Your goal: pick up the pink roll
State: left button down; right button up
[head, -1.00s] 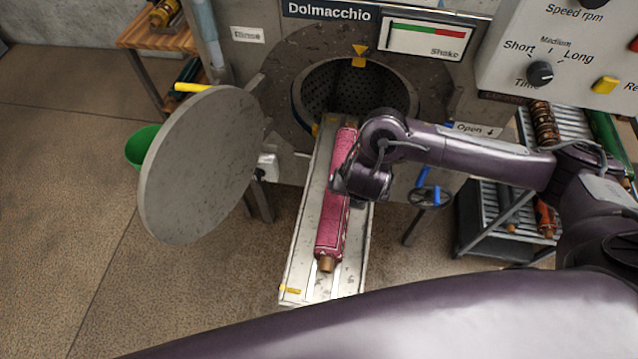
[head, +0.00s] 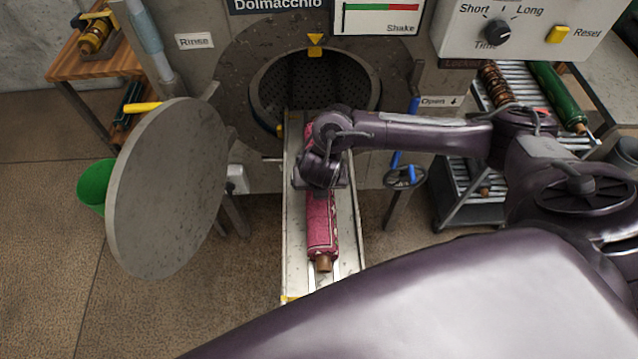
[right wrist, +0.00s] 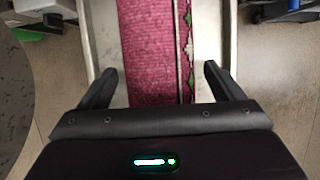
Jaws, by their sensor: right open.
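The pink roll (head: 321,222) lies lengthwise on a metal tray (head: 347,238) that runs out from the round drum opening. A brown core end shows at its near end. My right gripper (head: 321,183) is over the middle of the roll and hides part of it. In the right wrist view the pink roll (right wrist: 150,50) passes between the two spread fingers of my right gripper (right wrist: 158,85), which is open and empty. I cannot tell how high the fingers are above the roll. My left gripper is not in view.
The drum opening (head: 315,85) is at the tray's far end. The round grey door (head: 165,190) stands open left of the tray. A green bucket (head: 95,185) is behind it. A handwheel (head: 404,177) and a roller rack (head: 480,190) stand to the right.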

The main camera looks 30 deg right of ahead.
jog(key=shift+w+d+f, duration=0.1)
jog(key=shift+f, duration=0.2)
jog(key=c, duration=1.5)
jog(key=shift+r, duration=0.1)
jog(key=shift+c, duration=0.3)
